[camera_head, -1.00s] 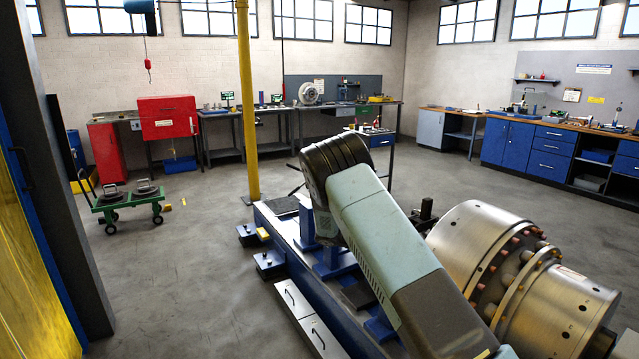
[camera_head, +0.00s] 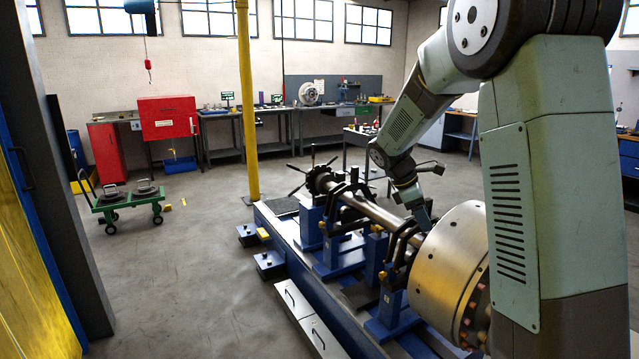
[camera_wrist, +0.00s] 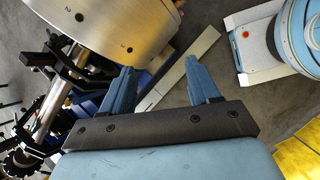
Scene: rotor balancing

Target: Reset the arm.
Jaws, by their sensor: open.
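My gripper (camera_wrist: 162,86) is open in the wrist view, with its two blue fingers apart and nothing between them. In the head view my gripper (camera_head: 421,218) hangs low at the end of my arm, close to the left edge of the large metal rotor drum (camera_head: 448,262); whether it touches cannot be told. The drum also shows at the top of the wrist view (camera_wrist: 105,22), beyond the left finger, with numbers marked on its side. The rotor shaft (camera_head: 362,213) runs leftward over the blue balancing stand (camera_head: 325,290). My arm hides part of the drum.
A yellow post (camera_head: 247,110) rises behind the stand. A green cart (camera_head: 128,207) stands on the floor at left. Red cabinets (camera_head: 168,118) and workbenches line the back wall.

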